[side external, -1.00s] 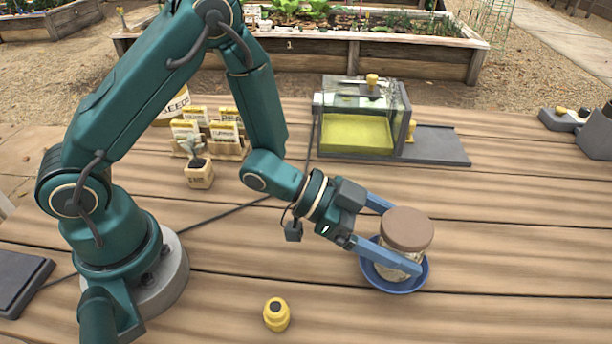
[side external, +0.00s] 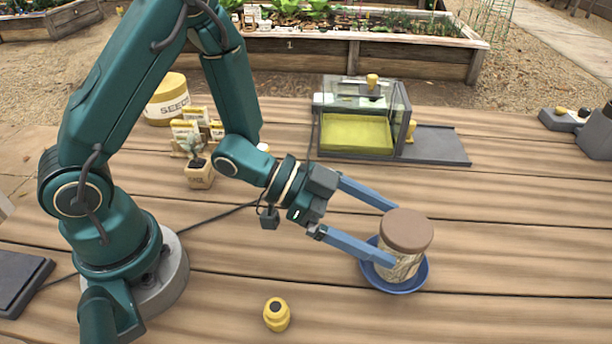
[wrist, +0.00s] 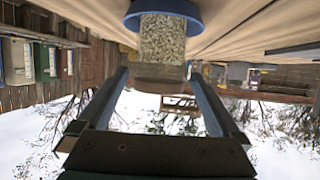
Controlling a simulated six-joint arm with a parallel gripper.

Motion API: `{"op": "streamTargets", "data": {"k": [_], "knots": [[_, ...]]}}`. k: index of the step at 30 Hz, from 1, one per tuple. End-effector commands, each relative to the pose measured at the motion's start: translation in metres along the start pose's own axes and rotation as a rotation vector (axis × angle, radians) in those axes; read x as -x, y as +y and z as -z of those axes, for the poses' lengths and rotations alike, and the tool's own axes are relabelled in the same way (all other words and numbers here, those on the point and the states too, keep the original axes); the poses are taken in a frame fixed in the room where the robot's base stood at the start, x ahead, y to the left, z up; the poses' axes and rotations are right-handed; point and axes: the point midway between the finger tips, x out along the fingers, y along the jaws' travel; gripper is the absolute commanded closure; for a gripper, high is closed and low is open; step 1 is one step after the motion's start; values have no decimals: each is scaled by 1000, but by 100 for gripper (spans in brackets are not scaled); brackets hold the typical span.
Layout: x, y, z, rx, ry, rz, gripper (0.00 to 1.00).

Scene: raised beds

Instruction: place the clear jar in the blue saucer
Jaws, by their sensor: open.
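The clear jar (side external: 403,258) has a brown lid and pale contents, and stands upright in the blue saucer (side external: 400,289) on the wooden table. My gripper (side external: 393,236) is open, with its blue fingers reaching toward the jar from the left. One fingertip overlaps the jar's near side in the side view; I cannot tell whether it touches. In the wrist view the jar (wrist: 162,40) appears upside down beyond the fingertips, with the saucer (wrist: 165,10) at its base.
A glass-sided box with a yellow-green floor (side external: 357,135) stands behind the jar. A small yellow pot (side external: 277,314) sits at the front. Seed packets (side external: 190,130), a small planter (side external: 199,174) and a seed tin (side external: 167,99) are near my arm.

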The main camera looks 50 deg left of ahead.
Motion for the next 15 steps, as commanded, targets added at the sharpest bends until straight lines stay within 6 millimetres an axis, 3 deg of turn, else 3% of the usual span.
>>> {"op": "streamTargets", "data": {"k": [6,15], "knots": [[45,-2,1,1,2,8,0],[76,0,0,0,2,3,0]]}}
